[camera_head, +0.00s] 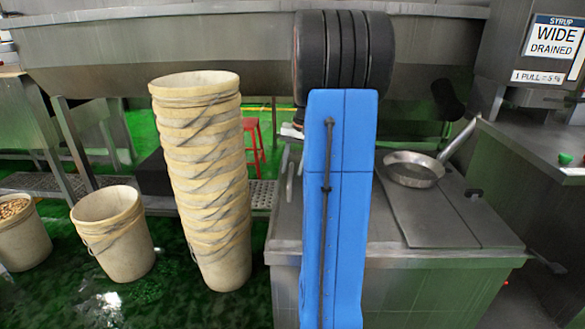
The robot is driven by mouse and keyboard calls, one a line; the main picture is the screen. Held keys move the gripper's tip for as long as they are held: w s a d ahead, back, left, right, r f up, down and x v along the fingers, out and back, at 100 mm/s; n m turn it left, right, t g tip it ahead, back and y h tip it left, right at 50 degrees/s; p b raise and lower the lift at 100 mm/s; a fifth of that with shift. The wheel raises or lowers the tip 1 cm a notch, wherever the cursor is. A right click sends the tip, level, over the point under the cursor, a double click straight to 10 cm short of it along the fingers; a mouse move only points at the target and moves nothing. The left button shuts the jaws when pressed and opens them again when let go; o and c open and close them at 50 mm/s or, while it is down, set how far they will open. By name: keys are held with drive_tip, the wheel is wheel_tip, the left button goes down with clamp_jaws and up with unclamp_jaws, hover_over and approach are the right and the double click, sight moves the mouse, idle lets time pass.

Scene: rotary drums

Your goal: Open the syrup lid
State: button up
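A small dark knob (473,193) sits near the lid's right edge. A round steel pan or ladle (412,170) rests on the back of the lid, its handle slanting up to the right. My blue arm link stands in front and hides the tank's middle and perhaps part of the lid. My gripper cannot be made out.
A tall stack of cream buckets (205,180) stands left of the tank, with a single bucket (115,235) beside it and one filled bucket (22,235) at far left. A long steel trough (170,45) spans the back. A red stool (254,143) stands behind.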

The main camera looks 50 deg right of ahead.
drive_tip(key=shift+f, duration=0.25)
clamp_jaws()
drive_tip(key=s+d, duration=0.6)
drive_tip(key=s, duration=0.1)
drive_tip(key=s+d, duration=0.6)
drive_tip(key=s, duration=0.1)
drive_tip(key=s+d, duration=0.6)
drive_tip(key=s, duration=0.2)
drive_tip(key=shift+d, duration=0.4)
unclamp_jaws()
drive_tip(key=shift+r, duration=0.15)
